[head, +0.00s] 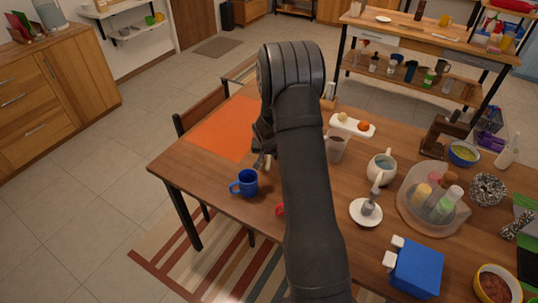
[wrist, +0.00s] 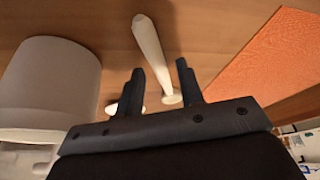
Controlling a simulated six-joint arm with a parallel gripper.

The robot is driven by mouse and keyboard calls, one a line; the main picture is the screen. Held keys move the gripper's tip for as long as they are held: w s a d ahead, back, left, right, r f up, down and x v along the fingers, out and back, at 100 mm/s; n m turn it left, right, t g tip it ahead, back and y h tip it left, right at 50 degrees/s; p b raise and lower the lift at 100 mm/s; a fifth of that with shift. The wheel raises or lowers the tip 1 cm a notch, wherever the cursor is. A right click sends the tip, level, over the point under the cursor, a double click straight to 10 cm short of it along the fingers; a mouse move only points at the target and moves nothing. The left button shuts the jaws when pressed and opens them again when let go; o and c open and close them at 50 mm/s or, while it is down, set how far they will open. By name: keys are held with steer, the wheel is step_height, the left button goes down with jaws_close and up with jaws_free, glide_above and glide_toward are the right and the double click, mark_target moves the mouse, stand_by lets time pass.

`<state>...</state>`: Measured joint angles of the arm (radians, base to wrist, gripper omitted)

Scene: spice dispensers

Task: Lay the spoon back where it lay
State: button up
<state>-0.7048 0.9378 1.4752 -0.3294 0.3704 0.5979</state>
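A pale, long, spoon-like thing (wrist: 152,50) shows in the wrist view over the brown tabletop, its lower end between the fingers. I take it for the spoon, but cannot tell whether it touches the table. My gripper (wrist: 161,70) has its two dark fingers apart, with a clear gap on both sides of the pale thing. A smaller pale piece lies partly hidden behind the left finger. In the head view my arm hides most of my gripper (head: 264,150), which is low over the table between the orange mat (head: 215,127) and the translucent cup (head: 335,148).
A blue mug (head: 244,183) stands near the table's front edge. A large whitish container (wrist: 48,85) fills the wrist view's left side.

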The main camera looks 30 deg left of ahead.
steer(key=shift+r, duration=0.15)
steer(key=v, duration=1.2)
stand_by(0.3)
steer(key=x, duration=1.2)
step_height(320, 180, up, 2)
steer(key=shift+r, duration=0.65)
